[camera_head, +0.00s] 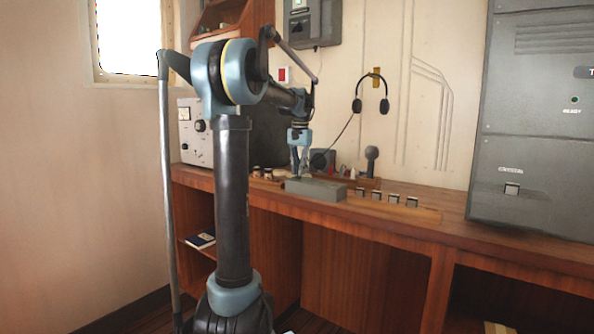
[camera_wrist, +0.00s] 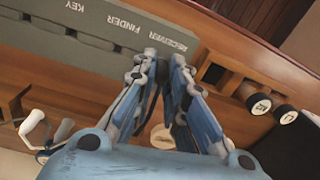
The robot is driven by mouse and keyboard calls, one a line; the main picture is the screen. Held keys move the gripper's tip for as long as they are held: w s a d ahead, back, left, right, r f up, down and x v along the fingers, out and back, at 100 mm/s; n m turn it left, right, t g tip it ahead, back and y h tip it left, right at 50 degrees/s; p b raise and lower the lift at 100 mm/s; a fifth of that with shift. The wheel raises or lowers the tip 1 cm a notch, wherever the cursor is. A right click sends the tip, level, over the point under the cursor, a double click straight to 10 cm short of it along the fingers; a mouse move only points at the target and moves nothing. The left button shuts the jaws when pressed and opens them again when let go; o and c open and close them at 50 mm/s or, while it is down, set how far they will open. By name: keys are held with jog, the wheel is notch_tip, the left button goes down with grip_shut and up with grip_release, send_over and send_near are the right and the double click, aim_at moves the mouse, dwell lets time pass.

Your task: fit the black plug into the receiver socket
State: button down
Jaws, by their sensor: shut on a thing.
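A long grey socket box (camera_head: 316,190) lies on the wooden desk. In the wrist view the box (camera_wrist: 50,38) carries the labels KEY, FINDER and RECEIVER, with small dark openings by KEY and FINDER. My gripper (camera_head: 300,174) is low over the box. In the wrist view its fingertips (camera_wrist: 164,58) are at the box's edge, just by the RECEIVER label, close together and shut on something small. That is most likely the black plug, but the fingers hide it. They also hide the receiver socket, so I cannot tell whether the plug is in it or apart.
A headset (camera_head: 371,92) hangs on the wall, its dark cable running down toward the gripper. Several small square pieces (camera_head: 394,198) stand on the desk right of the box. In the wrist view, round labelled plugs (camera_wrist: 259,104) and dark slots (camera_wrist: 213,74) lie to the right.

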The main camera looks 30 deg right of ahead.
dwell(0.6)
jog(key=c, duration=1.5)
grip_release()
jog(key=shift+c, duration=0.2)
notch_tip(320, 180, up, 12)
jog(key=shift+s+d+f, duration=0.1)
